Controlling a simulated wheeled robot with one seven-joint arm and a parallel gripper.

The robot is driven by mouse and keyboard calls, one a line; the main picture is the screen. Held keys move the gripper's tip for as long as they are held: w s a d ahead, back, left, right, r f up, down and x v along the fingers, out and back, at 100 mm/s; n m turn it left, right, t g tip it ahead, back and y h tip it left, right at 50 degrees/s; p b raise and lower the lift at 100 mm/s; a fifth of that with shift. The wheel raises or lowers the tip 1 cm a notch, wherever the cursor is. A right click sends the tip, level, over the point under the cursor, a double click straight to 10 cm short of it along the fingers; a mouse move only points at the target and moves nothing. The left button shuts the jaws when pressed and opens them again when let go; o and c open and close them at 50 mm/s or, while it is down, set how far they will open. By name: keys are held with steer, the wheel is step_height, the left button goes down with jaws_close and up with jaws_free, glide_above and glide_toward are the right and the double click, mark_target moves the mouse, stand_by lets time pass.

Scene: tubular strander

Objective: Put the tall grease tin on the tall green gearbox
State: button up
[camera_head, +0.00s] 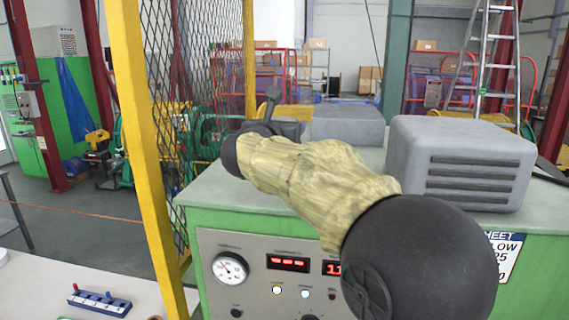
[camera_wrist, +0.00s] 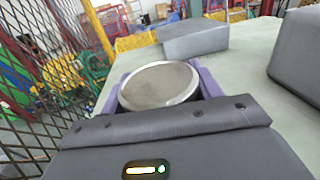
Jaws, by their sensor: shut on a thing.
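My gripper (camera_wrist: 159,86) is shut on a round metal tin (camera_wrist: 157,84), with a purple finger on each side of it. The tin's grey, silver-rimmed round top faces the wrist camera; its sides and base are hidden. In the head view, my gripper (camera_head: 270,115) is at the far end of my arm, over the left part of a green housing's (camera_head: 203,216) pale top; the tin cannot be made out there. This tall green housing carries a gauge and red displays on its front. Whether the tin touches its top cannot be told.
A grey ribbed box (camera_head: 460,160) stands on the top at right, and a flatter grey block (camera_head: 347,124) at the back. A yellow post (camera_head: 143,130) and wire mesh (camera_head: 200,60) stand close at left. Bare top lies between the grey blocks and the gripper.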

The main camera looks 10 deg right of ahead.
steer(key=shift+f, duration=1.85)
steer(key=shift+f+p, duration=0.7)
steer(key=shift+f, duration=1.4)
steer(key=shift+f, duration=0.1)
steer(key=o, duration=1.2)
steer(key=shift+w, duration=0.1)
steer(key=b+v, duration=0.5)
steer(key=v, duration=0.7)
steer(key=shift+s, duration=0.2)
